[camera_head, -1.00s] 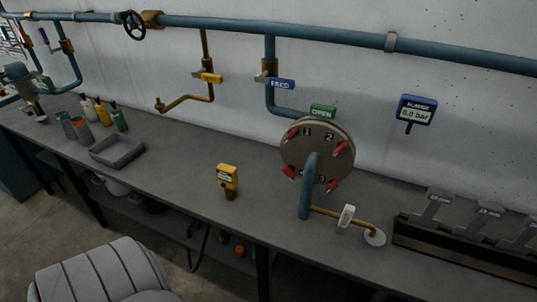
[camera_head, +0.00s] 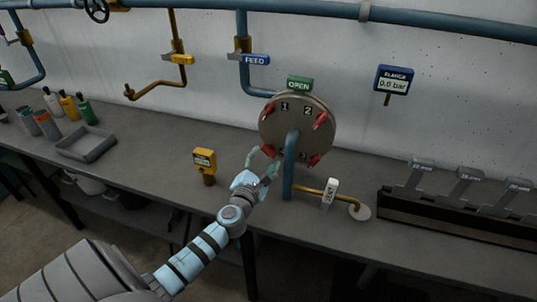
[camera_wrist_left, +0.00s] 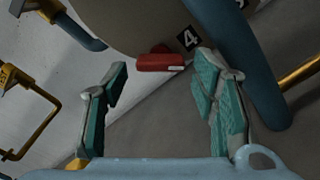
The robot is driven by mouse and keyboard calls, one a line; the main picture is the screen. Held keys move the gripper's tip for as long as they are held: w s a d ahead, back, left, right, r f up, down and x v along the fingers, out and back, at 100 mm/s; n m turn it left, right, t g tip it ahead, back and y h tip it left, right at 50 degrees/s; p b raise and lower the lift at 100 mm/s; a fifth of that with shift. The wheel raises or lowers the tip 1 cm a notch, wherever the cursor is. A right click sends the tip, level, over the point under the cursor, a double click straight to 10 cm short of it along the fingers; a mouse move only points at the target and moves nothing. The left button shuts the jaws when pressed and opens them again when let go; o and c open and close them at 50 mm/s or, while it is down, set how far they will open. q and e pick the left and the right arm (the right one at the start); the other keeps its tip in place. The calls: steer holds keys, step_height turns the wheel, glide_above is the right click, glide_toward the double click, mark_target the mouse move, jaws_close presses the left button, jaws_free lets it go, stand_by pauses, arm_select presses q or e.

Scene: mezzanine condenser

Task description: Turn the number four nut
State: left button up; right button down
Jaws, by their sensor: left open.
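The round flange (camera_head: 305,128) carries red nuts beside numbered labels and stands upright over the bench. The number four nut (camera_wrist_left: 160,62) is a red block at the flange rim beside the "4" label (camera_wrist_left: 188,39) in the left wrist view. In the head view its red part (camera_head: 269,151) shows only a little behind my left fingers. My left gripper (camera_head: 263,163) is open at the lower left of the flange. In the left wrist view its green-padded fingers (camera_wrist_left: 168,95) stand apart, and the nut lies ahead of the gap, not between the pads. My right gripper is out of view.
A blue pipe (camera_head: 290,168) drops in front of the flange, just right of my left gripper. A brass drain pipe (camera_head: 313,191) with a white tag is beyond it. A yellow meter (camera_head: 205,163) stands left on the bench. A wrench rack (camera_head: 450,215) is at right.

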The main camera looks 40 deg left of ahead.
mark_target(268, 154)
arm_select(q)
steer(key=x, duration=0.4)
steer(key=shift+w+b, duration=0.15)
steer(key=shift+b, duration=0.2)
steer(key=c, duration=0.9)
